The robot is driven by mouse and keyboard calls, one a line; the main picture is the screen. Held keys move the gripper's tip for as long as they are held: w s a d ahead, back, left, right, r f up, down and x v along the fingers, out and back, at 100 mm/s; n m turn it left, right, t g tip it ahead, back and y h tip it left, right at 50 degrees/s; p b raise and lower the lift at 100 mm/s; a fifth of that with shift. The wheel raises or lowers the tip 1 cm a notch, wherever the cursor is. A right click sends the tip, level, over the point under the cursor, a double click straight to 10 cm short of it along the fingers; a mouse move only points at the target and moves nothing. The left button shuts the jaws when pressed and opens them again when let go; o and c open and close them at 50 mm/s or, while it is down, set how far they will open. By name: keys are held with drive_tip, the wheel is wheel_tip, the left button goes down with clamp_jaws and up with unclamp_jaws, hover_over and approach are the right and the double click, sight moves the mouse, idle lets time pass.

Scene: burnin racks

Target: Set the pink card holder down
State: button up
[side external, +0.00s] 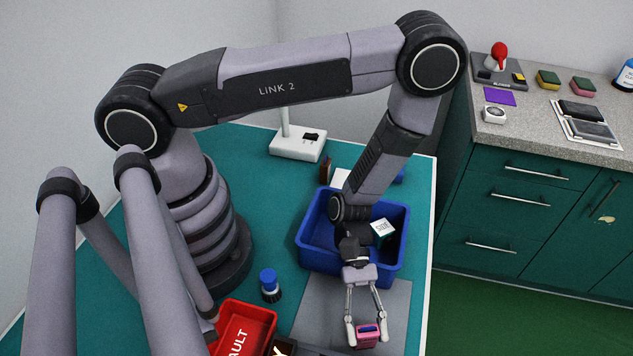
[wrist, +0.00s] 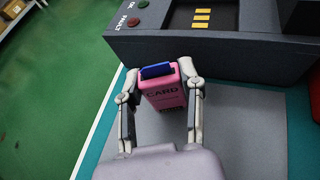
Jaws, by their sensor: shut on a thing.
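The pink card holder (side external: 367,336) is between the fingers of my gripper (side external: 367,338), over the grey mat (side external: 314,302) near the front of the table. In the wrist view, the pink card holder (wrist: 166,99) is upright with "CARD" on its face and a blue piece at its top. My gripper (wrist: 160,84) is shut on its two sides. I cannot tell whether its base touches the mat (wrist: 245,125).
A dark device (wrist: 215,35) with red and green buttons stands just beyond the holder. A blue bin (side external: 318,262) holding a white-and-green box stands behind my gripper. A red "FAULT" tray (side external: 262,318) and a blue-capped bottle (side external: 269,284) are to the left. The mat's right side is clear.

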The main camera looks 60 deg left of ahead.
drive_tip(key=shift+f, duration=0.4)
drive_tip(key=o, duration=1)
drive_tip(key=a+r+m+y, duration=0.1)
drive_tip(key=a+r+m, duration=0.15)
drive_tip(key=r, duration=0.85)
drive_tip(key=a+r+m+y, duration=0.15)
drive_tip(key=r+m, duration=0.25)
drive_tip(key=r, duration=0.7)
drive_tip(key=s+a+r+m+t+y, duration=0.1)
drive_tip(key=a+r+m+t+y, duration=0.1)
drive_tip(key=a+r, duration=0.3)
drive_tip(key=s+a+r+m+t+y, duration=0.1)
drive_tip(key=a+r+t+y, duration=0.3)
drive_tip(key=a, duration=0.8)
drive_tip(key=s+a+r+m+t+y, duration=0.1)
drive_tip(key=a+r+m+t+y, duration=0.3)
drive_tip(key=a, duration=0.4)
wheel_tip(320, 180, up, 3)
drive_tip(key=shift+a+f+t, duration=0.1)
drive_tip(key=shift+a+t, duration=0.05)
drive_tip(key=shift+t, duration=0.35)
